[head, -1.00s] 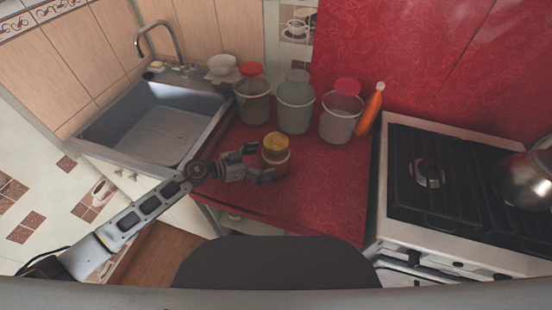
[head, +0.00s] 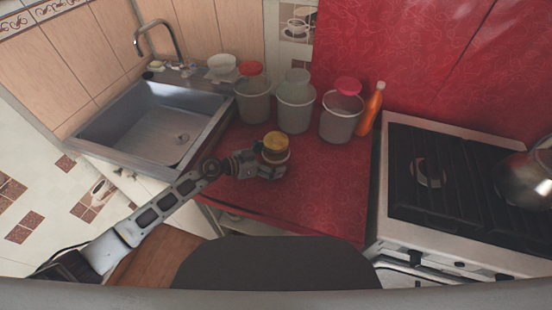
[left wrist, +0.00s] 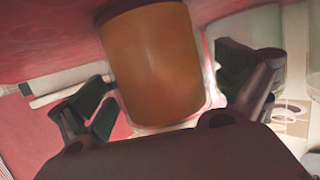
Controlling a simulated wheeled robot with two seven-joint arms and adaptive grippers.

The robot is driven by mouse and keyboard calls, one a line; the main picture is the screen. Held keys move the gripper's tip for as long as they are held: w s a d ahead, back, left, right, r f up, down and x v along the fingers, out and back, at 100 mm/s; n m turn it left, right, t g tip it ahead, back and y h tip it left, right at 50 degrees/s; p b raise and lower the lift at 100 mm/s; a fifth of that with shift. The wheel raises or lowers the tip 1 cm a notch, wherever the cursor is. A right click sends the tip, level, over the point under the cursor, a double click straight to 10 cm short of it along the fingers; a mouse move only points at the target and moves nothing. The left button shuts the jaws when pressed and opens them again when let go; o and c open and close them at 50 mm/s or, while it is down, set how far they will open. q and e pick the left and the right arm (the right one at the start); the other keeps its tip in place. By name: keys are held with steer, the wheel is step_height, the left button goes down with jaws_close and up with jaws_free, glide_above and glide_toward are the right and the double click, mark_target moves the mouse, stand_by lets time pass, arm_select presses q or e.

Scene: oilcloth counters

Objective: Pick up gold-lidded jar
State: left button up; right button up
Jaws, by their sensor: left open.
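The gold-lidded jar (head: 275,143) stands on the red counter, in front of the pale buckets. My left gripper (head: 268,164) is at the jar. Its two dark fingers are open, one on each side of the jar, and a gap shows between finger and jar in the left wrist view (left wrist: 165,95). Part of the jar's lower body is hidden behind the gripper in the head view. My right gripper is not in view.
An orange bottle (head: 370,108) stands at the right, beside the stove (head: 440,180). The sink (head: 150,125) is at the left. The red counter's front right part (head: 325,200) is clear.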

arm_select(q)
steer(key=shift+w+d+f, duration=0.15)
steer(key=shift+w+d, duration=0.15)
steer(key=shift+d, duration=0.25)
steer(key=shift+c, duration=0.9)
steer(key=c, duration=1.7)
steer(key=shift+r, duration=0.25)
